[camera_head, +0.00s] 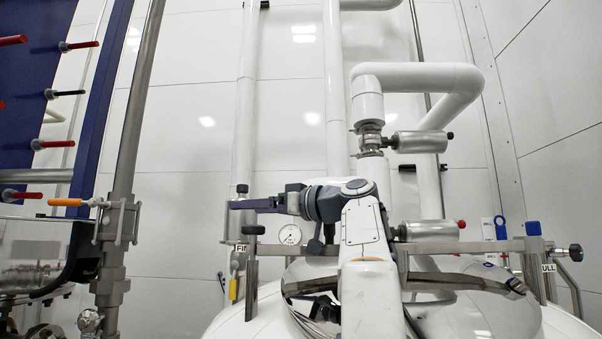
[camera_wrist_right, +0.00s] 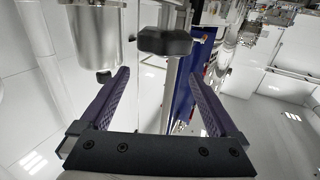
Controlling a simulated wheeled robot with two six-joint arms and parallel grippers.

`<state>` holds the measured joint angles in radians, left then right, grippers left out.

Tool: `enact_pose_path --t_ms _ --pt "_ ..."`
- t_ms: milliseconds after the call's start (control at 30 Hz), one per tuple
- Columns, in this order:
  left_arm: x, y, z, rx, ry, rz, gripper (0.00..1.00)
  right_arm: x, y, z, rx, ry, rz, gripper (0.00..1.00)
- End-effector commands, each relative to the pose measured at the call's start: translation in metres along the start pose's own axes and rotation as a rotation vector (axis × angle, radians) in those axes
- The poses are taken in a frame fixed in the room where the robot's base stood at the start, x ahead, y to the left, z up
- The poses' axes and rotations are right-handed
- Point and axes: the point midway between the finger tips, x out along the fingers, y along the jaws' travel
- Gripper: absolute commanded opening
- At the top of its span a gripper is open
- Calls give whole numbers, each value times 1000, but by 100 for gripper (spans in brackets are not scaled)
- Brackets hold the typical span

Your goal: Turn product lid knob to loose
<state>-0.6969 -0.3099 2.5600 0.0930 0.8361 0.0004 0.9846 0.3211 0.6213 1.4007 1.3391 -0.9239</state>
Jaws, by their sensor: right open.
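A black lobed knob (camera_head: 253,230) sits on top of an upright metal post at the left end of the tank lid's clamp bar. In the right wrist view a black knob (camera_wrist_right: 165,40) shows large on a metal stem, in line with the gap between the fingers. My right gripper (camera_head: 232,205) points left in the head view, close above the left knob in the picture. It is open and empty, with both purple fingers (camera_wrist_right: 157,77) apart. Whether the fingers touch the knob cannot be told. Another black knob (camera_head: 575,250) is at the bar's right end. My left gripper is out of view.
The domed steel lid (camera_head: 455,290) lies under the clamp bar (camera_head: 470,246). A pressure gauge (camera_head: 290,235), metal cylinders (camera_head: 425,231) and white pipes (camera_head: 420,77) crowd the arm. A steel pipe (camera_head: 135,110) and an orange-handled valve (camera_head: 68,202) stand to the left.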

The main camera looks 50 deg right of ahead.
Motion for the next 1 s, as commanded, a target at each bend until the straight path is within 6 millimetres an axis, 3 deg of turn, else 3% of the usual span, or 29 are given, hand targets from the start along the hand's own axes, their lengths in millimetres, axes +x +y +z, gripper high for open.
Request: enact_pose_path --t_ms 33,200,500,700,1000 --pt "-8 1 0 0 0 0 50 -15 6 -11 -3 0 10 96" --pt "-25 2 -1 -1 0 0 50 -51 13 -34 -1 -1 9 96" --pt "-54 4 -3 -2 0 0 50 -100 22 -63 2 -1 6 96" --pt "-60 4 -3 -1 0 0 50 -112 23 -68 0 -1 3 96" --pt "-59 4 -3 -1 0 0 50 -113 23 -67 0 -1 2 96"
